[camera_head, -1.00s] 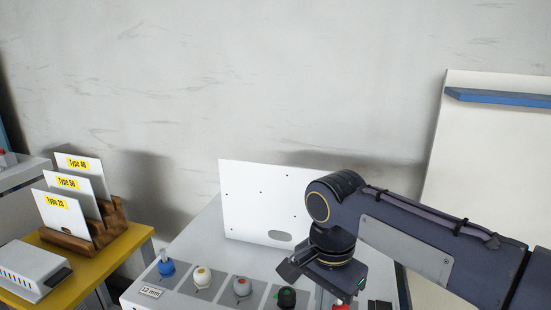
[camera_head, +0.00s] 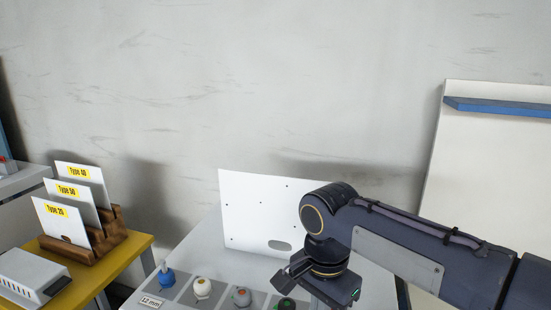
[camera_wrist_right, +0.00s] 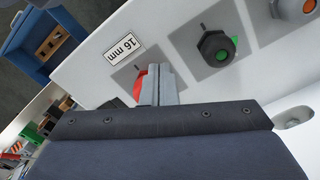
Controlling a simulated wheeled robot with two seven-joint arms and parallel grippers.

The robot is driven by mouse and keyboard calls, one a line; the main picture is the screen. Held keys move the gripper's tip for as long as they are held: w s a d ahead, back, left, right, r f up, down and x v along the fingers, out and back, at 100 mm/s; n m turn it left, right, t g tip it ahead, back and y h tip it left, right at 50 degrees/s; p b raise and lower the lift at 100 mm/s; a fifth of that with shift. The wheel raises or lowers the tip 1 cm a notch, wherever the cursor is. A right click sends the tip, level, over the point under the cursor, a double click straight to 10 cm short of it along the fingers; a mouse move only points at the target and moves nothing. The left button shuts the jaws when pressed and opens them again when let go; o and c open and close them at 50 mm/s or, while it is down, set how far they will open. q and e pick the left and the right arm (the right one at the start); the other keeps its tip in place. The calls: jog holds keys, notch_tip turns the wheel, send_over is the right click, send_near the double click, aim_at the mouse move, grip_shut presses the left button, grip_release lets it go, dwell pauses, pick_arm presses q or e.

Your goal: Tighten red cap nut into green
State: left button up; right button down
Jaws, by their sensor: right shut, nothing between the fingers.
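In the right wrist view a red part (camera_wrist_right: 139,85), likely the red cap nut, shows beside my right gripper's fingers (camera_wrist_right: 158,82), which hide much of it. The fingers are shut with nothing between them; I cannot tell whether they touch it. A black nut with a green centre (camera_wrist_right: 216,47) sits on a grey square to the right of it. In the head view that green-centred nut (camera_head: 286,304) is cut by the bottom edge. My right arm comes in from the right there, and its fingertips are out of view. My left gripper is not in view.
A blue nut (camera_head: 166,277), a white one (camera_head: 202,288) and a grey one with an orange centre (camera_head: 241,297) stand in a row on the bench. A white upright panel (camera_head: 265,210) stands behind. A yellow table (camera_head: 140,247) with card holders is at left.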

notch_tip(320, 180, up, 2)
jog(key=shift+a+r+p, duration=0.15)
jog(key=shift+p, duration=0.65)
notch_tip(320, 180, up, 4)
jog(key=shift+f, duration=0.1)
jog(key=shift+s, duration=0.1)
jog(key=f+b, duration=0.1)
jog(key=b, duration=0.1)
jog(key=s+d+f+b, duration=0.1)
jog(key=f+b, duration=0.1)
jog(key=b, duration=0.1)
jog(key=s+d+f+b, duration=0.1)
jog(key=f+b, duration=0.1)
jog(key=shift+b, duration=0.3)
jog(key=shift+w+f, duration=0.1)
jog(key=shift+f, duration=0.45)
